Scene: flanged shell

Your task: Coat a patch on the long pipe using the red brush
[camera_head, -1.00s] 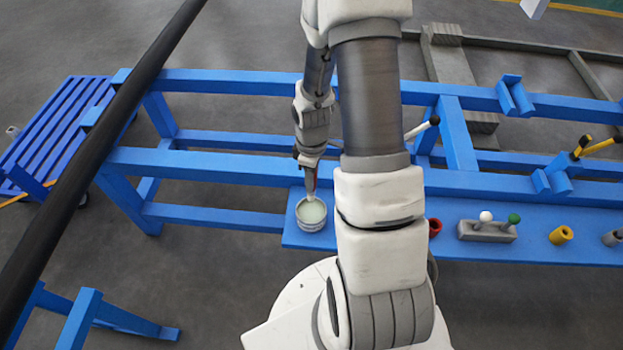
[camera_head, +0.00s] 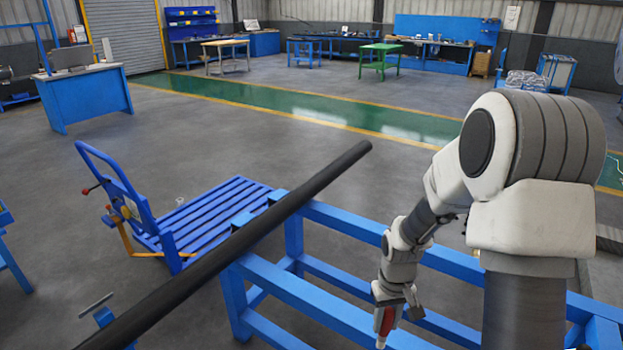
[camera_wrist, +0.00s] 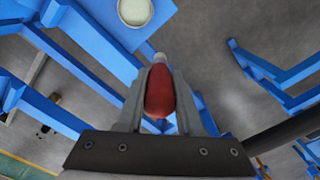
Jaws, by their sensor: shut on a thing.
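The long black pipe (camera_head: 235,240) runs diagonally across the blue frame in the head view, its far end free in the air. Its dark edge also shows at the lower right of the wrist view (camera_wrist: 290,130). My gripper (camera_head: 387,300) is shut on the red brush (camera_head: 386,320), to the right of the pipe and apart from it. The pot of pale coating (camera_wrist: 135,11) stands on a blue shelf at the top of the wrist view.
The blue frame (camera_head: 290,290) carries the pipe and has rails beneath my gripper. A blue cart (camera_head: 210,212) with a raised handle stands behind the pipe. Another blue stand (camera_head: 105,318) is at the lower left. Open floor lies beyond.

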